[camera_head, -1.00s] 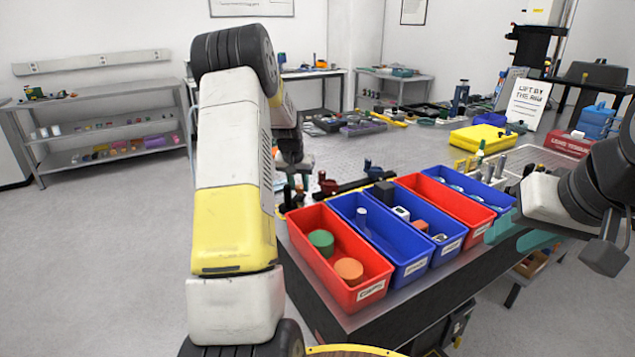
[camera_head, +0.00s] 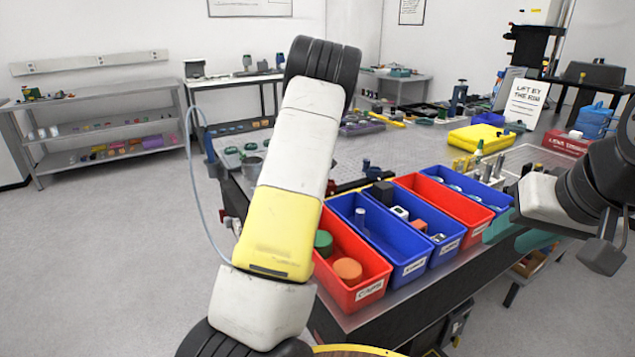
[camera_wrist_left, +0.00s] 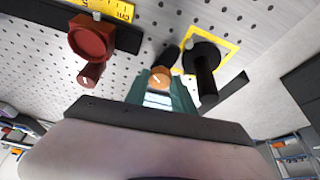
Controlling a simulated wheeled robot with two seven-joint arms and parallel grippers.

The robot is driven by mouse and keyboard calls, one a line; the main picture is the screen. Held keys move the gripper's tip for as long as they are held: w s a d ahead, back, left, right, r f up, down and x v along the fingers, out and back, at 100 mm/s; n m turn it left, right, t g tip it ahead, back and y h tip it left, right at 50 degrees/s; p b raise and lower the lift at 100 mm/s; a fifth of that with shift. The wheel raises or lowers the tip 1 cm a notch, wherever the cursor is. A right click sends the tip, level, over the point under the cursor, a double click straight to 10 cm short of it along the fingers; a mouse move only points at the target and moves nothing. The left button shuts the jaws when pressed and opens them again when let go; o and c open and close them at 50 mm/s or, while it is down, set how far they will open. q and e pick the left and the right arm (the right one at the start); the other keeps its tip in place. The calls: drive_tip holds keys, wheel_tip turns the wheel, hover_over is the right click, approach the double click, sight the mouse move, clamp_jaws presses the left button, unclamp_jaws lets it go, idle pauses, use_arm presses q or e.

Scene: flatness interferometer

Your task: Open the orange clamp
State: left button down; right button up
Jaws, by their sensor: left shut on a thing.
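The orange clamp (camera_wrist_left: 160,77) shows in the left wrist view as a small orange round end with a black part behind it, on the perforated metal plate. My left gripper (camera_wrist_left: 160,98) has teal fingers at this orange end and is shut on it; the fingers hide part of the clamp. In the head view my left arm hides the left gripper and the orange clamp. My right gripper (camera_head: 510,234) has teal fingers that look apart, at the front right of the table by the blue bin, holding nothing that I can see.
A red clamp (camera_wrist_left: 92,40) stands left of the orange one, and a black clamp (camera_wrist_left: 205,68) stands close on its right. In the head view, red and blue bins (camera_head: 363,292) line the table's front edge. A yellow box (camera_head: 480,137) lies farther back.

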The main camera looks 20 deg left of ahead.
use_arm(q)
drive_tip(key=n+g, duration=0.1)
drive_tip(key=n, duration=0.3)
drive_tip(key=n+g, duration=0.1)
drive_tip(key=n, duration=0.1)
drive_tip(key=shift+w+d+n+g+y, duration=0.15)
drive_tip(key=shift+w+n+g+y, duration=0.15)
drive_tip(key=shift+n, duration=0.1)
idle(0.4)
drive_tip(key=c, duration=1.1)
unclamp_jaws()
drive_tip(key=shift+o, duration=0.2)
drive_tip(key=v, duration=0.7)
drive_tip(key=shift+d+r, duration=0.2)
drive_tip(key=shift+r, duration=0.15)
